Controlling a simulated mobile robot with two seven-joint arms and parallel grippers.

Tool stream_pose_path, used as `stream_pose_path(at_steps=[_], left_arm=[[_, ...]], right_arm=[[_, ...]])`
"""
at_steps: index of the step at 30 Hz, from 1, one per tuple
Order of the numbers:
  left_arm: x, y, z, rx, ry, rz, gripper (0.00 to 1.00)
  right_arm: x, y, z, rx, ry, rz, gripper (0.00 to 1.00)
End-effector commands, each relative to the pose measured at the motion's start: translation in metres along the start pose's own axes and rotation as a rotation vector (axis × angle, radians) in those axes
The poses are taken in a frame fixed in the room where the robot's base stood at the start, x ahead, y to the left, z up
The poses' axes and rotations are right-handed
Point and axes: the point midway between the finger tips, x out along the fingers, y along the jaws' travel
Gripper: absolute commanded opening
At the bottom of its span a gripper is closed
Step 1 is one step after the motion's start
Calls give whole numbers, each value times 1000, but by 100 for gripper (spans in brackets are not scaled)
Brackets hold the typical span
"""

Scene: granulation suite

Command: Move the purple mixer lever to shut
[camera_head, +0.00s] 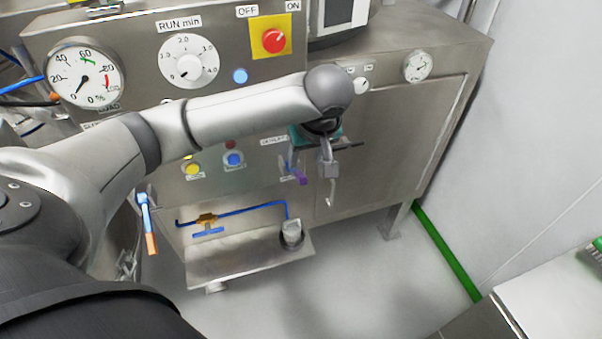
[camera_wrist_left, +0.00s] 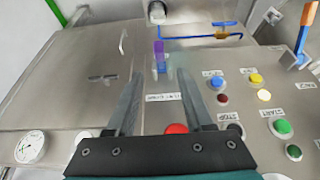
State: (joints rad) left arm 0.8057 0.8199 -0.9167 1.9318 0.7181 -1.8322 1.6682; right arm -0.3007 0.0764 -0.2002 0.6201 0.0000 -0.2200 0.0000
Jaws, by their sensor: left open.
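The purple mixer lever (camera_head: 301,179) sticks out from the steel front of the machine, below a label. It also shows in the left wrist view as a purple grip (camera_wrist_left: 159,48) on a bluish stem, just beyond my fingertips and between their lines. My left gripper (camera_head: 311,168) is open in front of the panel, close to the lever; it also shows in the left wrist view (camera_wrist_left: 160,80) with its two fingers apart and nothing between them. The lever's base is partly hidden by the gripper in the head view. My right gripper is not in view.
A blue lever with an orange grip (camera_head: 149,227) hangs at the left. Yellow and blue buttons (camera_head: 233,159) sit left of the gripper. A blue pipe and valve (camera_head: 207,219) run above a steel shelf (camera_head: 250,262). A cabinet handle (camera_wrist_left: 123,41) is nearby.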

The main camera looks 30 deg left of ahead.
Motion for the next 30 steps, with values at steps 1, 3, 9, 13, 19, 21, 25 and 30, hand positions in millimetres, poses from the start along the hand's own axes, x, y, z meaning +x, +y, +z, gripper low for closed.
stream_pose_path(at_steps=[1,3,9,13,19,21,25,30], left_arm=[[14,-1,0,0,-1,-5,52],[29,-1,0,0,0,-5,52],[69,0,0,0,-1,-3,52],[87,0,0,1,0,-1,52],[99,0,0,1,1,1,52],[100,0,0,2,1,1,52],[100,1,0,2,1,1,52],[100,1,0,2,0,2,44]], right_arm=[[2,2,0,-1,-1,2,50],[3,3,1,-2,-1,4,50],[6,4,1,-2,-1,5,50],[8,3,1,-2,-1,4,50],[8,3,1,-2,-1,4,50],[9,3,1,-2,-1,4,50],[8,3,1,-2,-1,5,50],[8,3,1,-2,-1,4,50]])
